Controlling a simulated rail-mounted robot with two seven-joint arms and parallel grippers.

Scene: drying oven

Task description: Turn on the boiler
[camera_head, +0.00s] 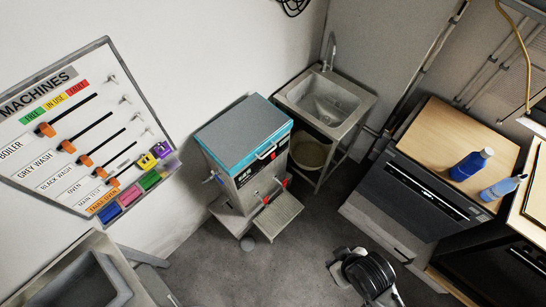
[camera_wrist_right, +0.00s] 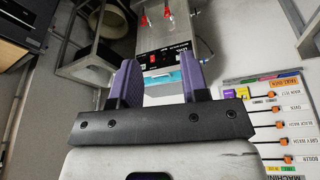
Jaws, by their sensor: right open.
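The boiler (camera_head: 243,150) is a steel box with a blue-rimmed grey top, standing by the wall in the middle of the head view. Its front has a dark control panel (camera_head: 246,175) and red-handled taps lower down. In the right wrist view the boiler appears upside down, with its panel (camera_wrist_right: 160,58) and red taps (camera_wrist_right: 168,14) beyond the fingers. My right gripper (camera_wrist_right: 160,72) has two purple fingers spread apart with nothing between them. It points toward the boiler panel, apparently with a gap.
A steel sink (camera_head: 328,98) stands right of the boiler. A MACHINES board (camera_head: 85,125) with orange sliders hangs left. A dark appliance (camera_head: 408,192) with a wooden top bears blue bottles (camera_head: 472,165). Grey floor (camera_head: 300,265) lies before the boiler.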

